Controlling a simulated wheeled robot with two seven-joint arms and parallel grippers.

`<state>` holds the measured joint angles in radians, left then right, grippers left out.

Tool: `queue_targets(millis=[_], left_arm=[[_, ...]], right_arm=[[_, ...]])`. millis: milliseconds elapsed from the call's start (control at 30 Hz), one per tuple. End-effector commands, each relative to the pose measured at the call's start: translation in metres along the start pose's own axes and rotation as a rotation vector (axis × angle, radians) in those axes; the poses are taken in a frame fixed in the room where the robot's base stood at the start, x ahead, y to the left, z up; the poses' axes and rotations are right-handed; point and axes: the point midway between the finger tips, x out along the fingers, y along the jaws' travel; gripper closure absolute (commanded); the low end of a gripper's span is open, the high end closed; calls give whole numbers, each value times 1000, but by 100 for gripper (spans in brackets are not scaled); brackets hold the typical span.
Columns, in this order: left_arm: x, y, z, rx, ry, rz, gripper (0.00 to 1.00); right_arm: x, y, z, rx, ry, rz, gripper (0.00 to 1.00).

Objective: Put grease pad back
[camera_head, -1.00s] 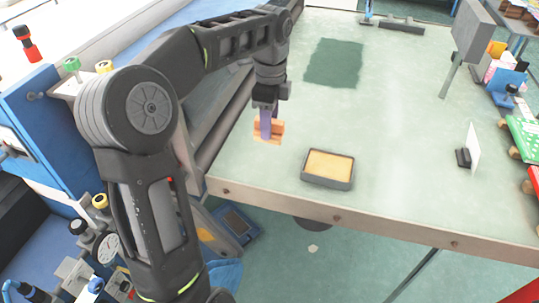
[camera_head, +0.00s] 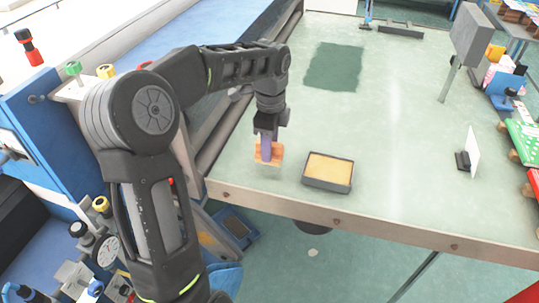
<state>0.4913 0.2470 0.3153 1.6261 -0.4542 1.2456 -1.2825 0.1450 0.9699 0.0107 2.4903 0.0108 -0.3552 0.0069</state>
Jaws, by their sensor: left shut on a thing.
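My left gripper (camera_head: 266,140) points down over the front left part of the table. It is shut on a small orange-brown block (camera_head: 268,155), which looks like the grease pad. The fingers cover part of the block. Whether the block touches the table is hard to tell. To its right, apart from it, sits a dark rectangular tray (camera_head: 328,184) with a tan-yellow filling (camera_head: 330,168). My right gripper is not in view.
The pale green table (camera_head: 400,150) is clear around the tray. A dark green patch (camera_head: 333,66) lies farther back. A white upright card (camera_head: 472,150) stands at the right, and a grey panel on a post (camera_head: 470,38) stands behind it. The table's front edge (camera_head: 340,218) is close to the tray.

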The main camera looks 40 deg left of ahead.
Motion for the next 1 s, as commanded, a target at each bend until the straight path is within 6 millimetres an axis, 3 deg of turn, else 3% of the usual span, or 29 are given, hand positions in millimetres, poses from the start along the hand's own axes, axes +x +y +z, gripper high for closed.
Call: queue_targets(millis=[300,533,567,800,1000], left_arm=[[34,1,0,1,0,3,100],[38,0,0,0,0,1,100],[38,0,0,0,0,1,57],[37,0,0,0,0,1,38],[37,0,0,0,0,1,37]], right_arm=[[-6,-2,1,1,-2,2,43],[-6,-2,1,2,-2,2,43],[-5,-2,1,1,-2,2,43],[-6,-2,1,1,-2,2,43],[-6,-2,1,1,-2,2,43]])
